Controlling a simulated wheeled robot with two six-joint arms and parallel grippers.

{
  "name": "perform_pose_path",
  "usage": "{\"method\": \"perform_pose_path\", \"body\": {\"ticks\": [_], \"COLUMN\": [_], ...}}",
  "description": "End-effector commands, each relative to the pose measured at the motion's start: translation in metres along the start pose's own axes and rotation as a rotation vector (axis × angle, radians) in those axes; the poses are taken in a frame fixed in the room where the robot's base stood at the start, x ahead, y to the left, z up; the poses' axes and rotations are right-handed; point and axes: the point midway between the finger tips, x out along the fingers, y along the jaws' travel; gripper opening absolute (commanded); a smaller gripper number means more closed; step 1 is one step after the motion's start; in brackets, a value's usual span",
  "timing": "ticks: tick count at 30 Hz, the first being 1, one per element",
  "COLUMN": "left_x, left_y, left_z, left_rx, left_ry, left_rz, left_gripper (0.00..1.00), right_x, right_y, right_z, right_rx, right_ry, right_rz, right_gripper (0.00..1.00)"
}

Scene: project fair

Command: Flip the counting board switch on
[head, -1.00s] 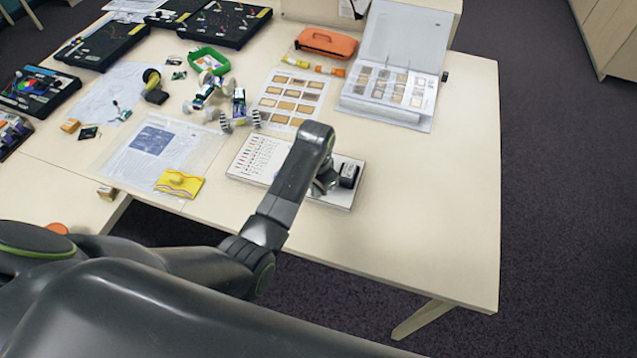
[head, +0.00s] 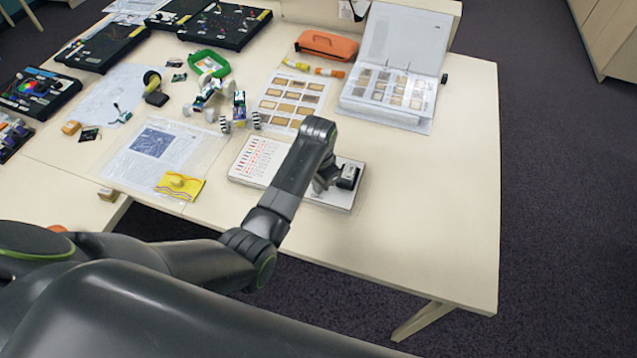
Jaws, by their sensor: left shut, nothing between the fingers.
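The counting board (head: 250,160) is a flat white panel near the table's front edge, with rows of small marks on its left part that show red. My left arm crosses over its middle and hides part of it. The switch itself cannot be made out, and whether the fingertips touch the board cannot be told. My right gripper is out of view.
A yellow cloth-like piece (head: 180,185) lies on paper left of the board. A card of brown samples (head: 290,98) and an open binder (head: 392,95) lie behind it. Small wheeled models (head: 238,108) stand at back left. The table's right side is clear.

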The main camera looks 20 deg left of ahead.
Motion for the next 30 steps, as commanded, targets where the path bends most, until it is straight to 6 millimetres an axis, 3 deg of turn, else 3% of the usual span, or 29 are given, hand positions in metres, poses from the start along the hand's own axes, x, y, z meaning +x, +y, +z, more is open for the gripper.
{"method": "perform_pose_path", "body": {"ticks": [6, 21, 30], "left_x": [-0.02, -0.055, -0.062], "left_y": [0.001, 0.002, 0.003], "left_z": [0.001, 0.004, 0.005], "left_rx": [0.0, 0.0, 0.0], "left_ry": [0.0, 0.001, 0.0], "left_rz": [0.0, -0.001, 0.0], "left_gripper": [0.0, 0.0, 0.0], "right_x": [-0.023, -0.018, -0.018], "right_y": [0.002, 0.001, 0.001], "right_z": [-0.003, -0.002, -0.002], "right_rx": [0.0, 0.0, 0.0], "right_ry": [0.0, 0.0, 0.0], "right_rz": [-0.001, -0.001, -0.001], "right_gripper": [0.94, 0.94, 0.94]}}
